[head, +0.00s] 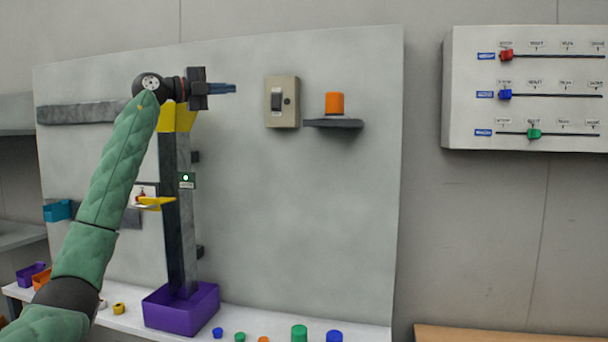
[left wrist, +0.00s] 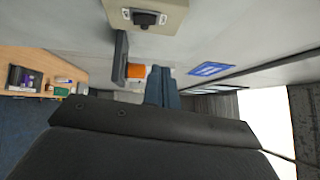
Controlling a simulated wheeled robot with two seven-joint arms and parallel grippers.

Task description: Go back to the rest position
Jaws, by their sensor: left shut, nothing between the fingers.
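My left gripper (head: 230,88) is raised in front of the grey wall panel in the head view, its fingers pointing right. It is shut and empty. Its blue fingers also show in the left wrist view (left wrist: 162,88). The left gripper is apart from the beige switch box (head: 283,102), which is on the panel to its right. The switch box also shows at the top of the left wrist view (left wrist: 146,14). My right gripper is in neither view.
A purple bin (head: 181,312) sits under a dark vertical chute (head: 180,220). Several colored caps lie on the white table (head: 258,325). A slider board (head: 525,90) hangs at right. The panel's lower right is clear.

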